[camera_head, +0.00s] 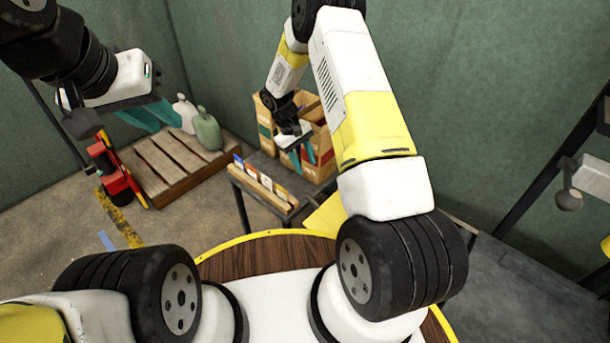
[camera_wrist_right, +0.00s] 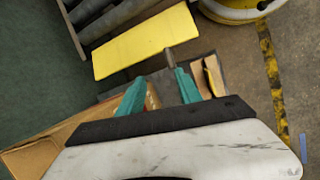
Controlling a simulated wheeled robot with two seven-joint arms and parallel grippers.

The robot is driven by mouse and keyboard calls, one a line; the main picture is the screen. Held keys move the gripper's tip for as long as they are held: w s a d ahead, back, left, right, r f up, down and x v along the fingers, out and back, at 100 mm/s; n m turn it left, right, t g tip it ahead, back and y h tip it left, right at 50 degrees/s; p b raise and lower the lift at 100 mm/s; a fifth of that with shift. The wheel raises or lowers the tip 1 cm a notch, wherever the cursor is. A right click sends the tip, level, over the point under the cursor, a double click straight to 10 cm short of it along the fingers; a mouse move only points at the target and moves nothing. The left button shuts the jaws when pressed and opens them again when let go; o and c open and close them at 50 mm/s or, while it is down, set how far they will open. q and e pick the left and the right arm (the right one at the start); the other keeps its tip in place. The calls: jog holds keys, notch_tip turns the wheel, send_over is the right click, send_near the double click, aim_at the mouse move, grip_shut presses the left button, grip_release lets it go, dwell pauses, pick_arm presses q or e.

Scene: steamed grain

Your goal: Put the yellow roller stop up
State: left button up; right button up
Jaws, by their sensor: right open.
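The yellow roller stop (camera_wrist_right: 146,42) is a flat yellow plate in the right wrist view, lying beside grey rollers. In the head view a piece of it (camera_head: 324,216) shows, partly hidden behind my right arm. My right gripper (camera_head: 304,157) is open and empty, above the small dark table with cardboard boxes. In the right wrist view its teal fingertips (camera_wrist_right: 158,88) are spread and lie below the plate in the picture, apart from it. My left gripper (camera_head: 160,115) is open and empty at the upper left, far from the plate.
Grey rollers (camera_wrist_right: 125,18) adjoin the plate. Cardboard boxes (camera_head: 318,140) and a rack of small packets (camera_head: 262,184) stand on the dark table. A wooden pallet (camera_head: 165,165) with jugs (camera_head: 207,130) and a red tool (camera_head: 115,175) are at left.

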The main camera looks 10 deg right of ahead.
send_near(313, 201)
notch_tip(313, 201, down, 2)
jog(key=shift+w+d+f+n+g+h, duration=0.1)
jog(key=shift+w+n+g+h, duration=0.1)
jog(key=shift+n+g+h, duration=0.2)
jog(key=x, duration=0.7)
jog(key=shift+s+d+f, duration=0.1)
jog(key=shift+f, duration=0.2)
grip_shut()
dwell(0.6)
